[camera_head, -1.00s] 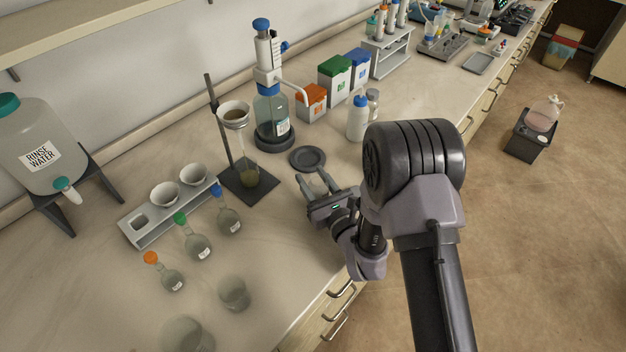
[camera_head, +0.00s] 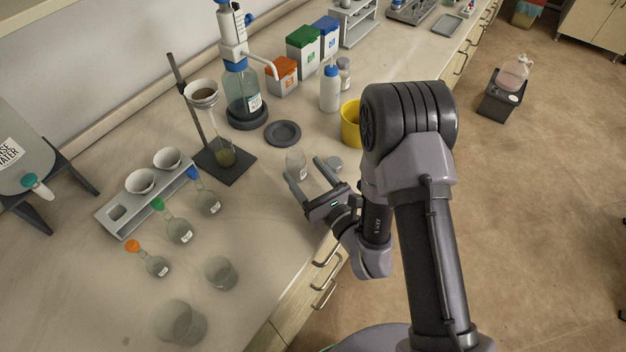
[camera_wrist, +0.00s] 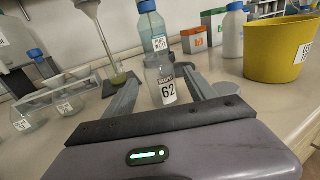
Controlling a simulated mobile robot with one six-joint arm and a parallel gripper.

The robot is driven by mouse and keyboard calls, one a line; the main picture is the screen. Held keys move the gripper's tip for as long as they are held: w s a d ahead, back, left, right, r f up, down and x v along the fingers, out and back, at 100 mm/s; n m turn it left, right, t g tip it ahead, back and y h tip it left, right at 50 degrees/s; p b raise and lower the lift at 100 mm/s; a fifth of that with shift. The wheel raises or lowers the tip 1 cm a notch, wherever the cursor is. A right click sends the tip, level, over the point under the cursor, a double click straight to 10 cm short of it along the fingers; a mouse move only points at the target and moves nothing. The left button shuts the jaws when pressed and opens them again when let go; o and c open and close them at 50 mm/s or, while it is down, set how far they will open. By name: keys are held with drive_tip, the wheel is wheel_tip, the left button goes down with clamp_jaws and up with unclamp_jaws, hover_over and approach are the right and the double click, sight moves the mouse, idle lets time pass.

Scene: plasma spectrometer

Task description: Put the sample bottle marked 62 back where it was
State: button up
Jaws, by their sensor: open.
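The sample bottle marked 62 (camera_wrist: 168,92) is clear glass with a white label and stands upright on the bench, with no cap seen on it. In the head view it is the small clear bottle (camera_head: 296,163) in front of the black round plate (camera_head: 283,133). My gripper (camera_head: 305,173) is open, low over the bench near its front edge. In the wrist view the two fingers of my gripper (camera_wrist: 160,77) point at the bottle, one on either side of it. I cannot tell whether they touch it.
A grey round lid (camera_head: 335,164) lies right of the fingers. A yellow container (camera_head: 351,124) stands behind it. A filter stand (camera_head: 224,165) and a rack with white cups (camera_head: 150,192) are left. Flasks with coloured stoppers (camera_head: 180,230) and beakers stand front left. A wash bottle (camera_head: 330,90) stands behind.

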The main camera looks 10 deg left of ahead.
drive_tip(key=v, duration=0.4)
drive_tip(key=shift+s, duration=0.1)
drive_tip(key=w+d+r+m+h, duration=0.1)
drive_tip(key=w+m, duration=0.1)
drive_tip(key=w+d+r+m+t+h, duration=0.1)
drive_tip(key=m, duration=0.1)
drive_tip(key=w+d+r+m+h, duration=0.1)
drive_tip(key=w+m, duration=0.1)
drive_tip(key=shift+w+d+r+t, duration=0.25)
drive_tip(key=shift+w+r+t, duration=0.05)
drive_tip(key=shift+w, duration=0.05)
drive_tip(key=w+d+r+m+h, duration=0.55)
drive_tip(key=d+r+m, duration=0.35)
drive_tip(key=m, duration=0.5)
drive_tip(key=s+d+r+m+g+h, duration=0.35)
drive_tip(key=s+d+m, duration=0.3)
drive_tip(key=m, duration=0.65)
drive_tip(key=s+r+m+g, duration=0.2)
drive_tip(key=s+m, duration=0.6)
drive_tip(key=s, duration=0.2)
drive_tip(key=s+r+m+g+y, duration=0.1)
drive_tip(key=s+r+m+g, duration=0.1)
drive_tip(key=s+m, duration=0.6)
drive_tip(key=s+g, duration=0.1)
drive_tip(key=s, duration=0.2)
drive_tip(key=shift+s, duration=0.15)
